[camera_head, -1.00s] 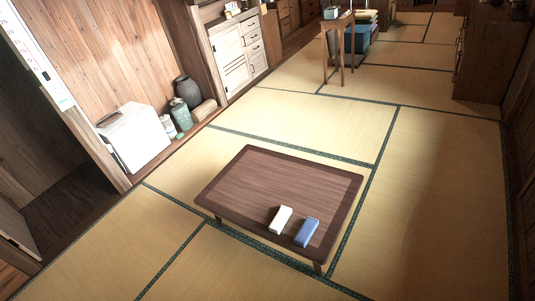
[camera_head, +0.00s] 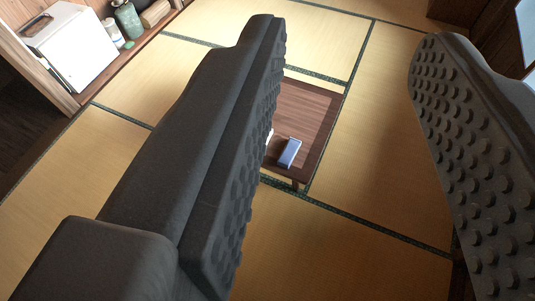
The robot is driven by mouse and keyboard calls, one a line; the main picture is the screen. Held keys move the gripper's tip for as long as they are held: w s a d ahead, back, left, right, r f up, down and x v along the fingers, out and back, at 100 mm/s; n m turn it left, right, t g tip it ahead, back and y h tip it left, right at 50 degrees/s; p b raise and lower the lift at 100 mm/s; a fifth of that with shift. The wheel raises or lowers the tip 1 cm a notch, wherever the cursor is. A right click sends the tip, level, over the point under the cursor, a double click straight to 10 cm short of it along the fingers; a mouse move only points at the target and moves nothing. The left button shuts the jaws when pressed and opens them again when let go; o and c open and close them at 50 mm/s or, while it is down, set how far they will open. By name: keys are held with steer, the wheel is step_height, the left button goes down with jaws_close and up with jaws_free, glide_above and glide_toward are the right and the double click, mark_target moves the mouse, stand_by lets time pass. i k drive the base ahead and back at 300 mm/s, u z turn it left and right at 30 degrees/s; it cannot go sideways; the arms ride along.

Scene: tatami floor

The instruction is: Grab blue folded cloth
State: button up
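The blue folded cloth (camera_head: 289,152) lies on the low dark wooden table (camera_head: 313,108), close to its front edge. A white folded cloth (camera_head: 269,138) is just left of it, mostly hidden behind my gripper's left finger. My gripper (camera_head: 345,50) is open and empty, with its two dark studded fingers wide apart in the foreground. The blue cloth shows in the gap between the fingers, nearer the left one, well beyond them. The left finger hides the left part of the table.
Tatami floor (camera_head: 350,235) is clear in front of the table and to its right. A white box-shaped appliance (camera_head: 72,55), a green jar (camera_head: 128,20) and a small white container (camera_head: 110,30) stand along the wall at the upper left.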

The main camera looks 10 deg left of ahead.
mark_target(286, 156)
steer(key=u, duration=0.15)
steer(key=i, duration=1)
steer(key=z, duration=0.05)
